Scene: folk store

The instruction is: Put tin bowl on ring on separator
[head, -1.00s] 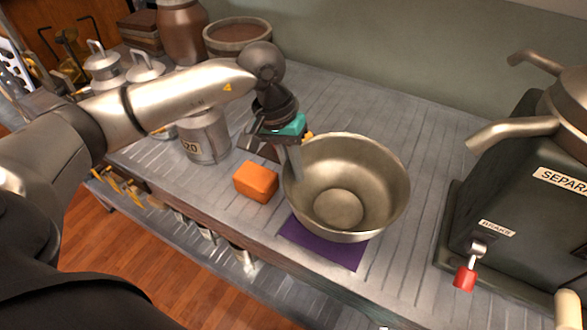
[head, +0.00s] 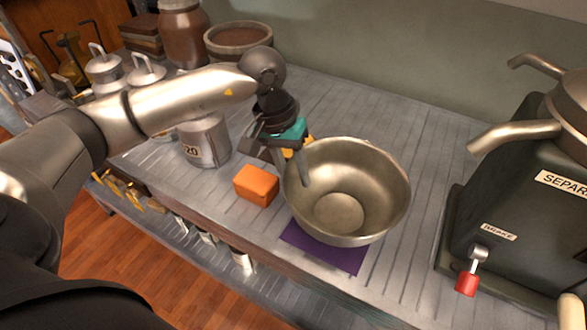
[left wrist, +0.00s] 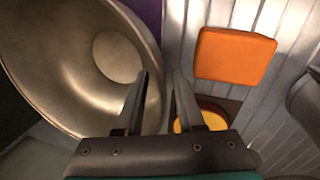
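The tin bowl (head: 372,180) sits on a purple mat (head: 322,250) near the front of the bench; it also fills the left of the left wrist view (left wrist: 75,95). My left gripper (head: 299,168) is at the bowl's left rim. One finger is inside the bowl and the other outside. In the left wrist view the fingers (left wrist: 158,80) are apart, with the rim between them. The dark separator (head: 515,225) stands at the right, with metal spouts and a red-knobbed brake lever. I cannot pick out its ring. My right gripper is not in view.
An orange block (head: 256,185) lies just left of the bowl, also in the left wrist view (left wrist: 235,56). A labelled can (head: 205,142) and several jars stand behind on the left. The bench between bowl and separator is clear. The front edge is close to the bowl.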

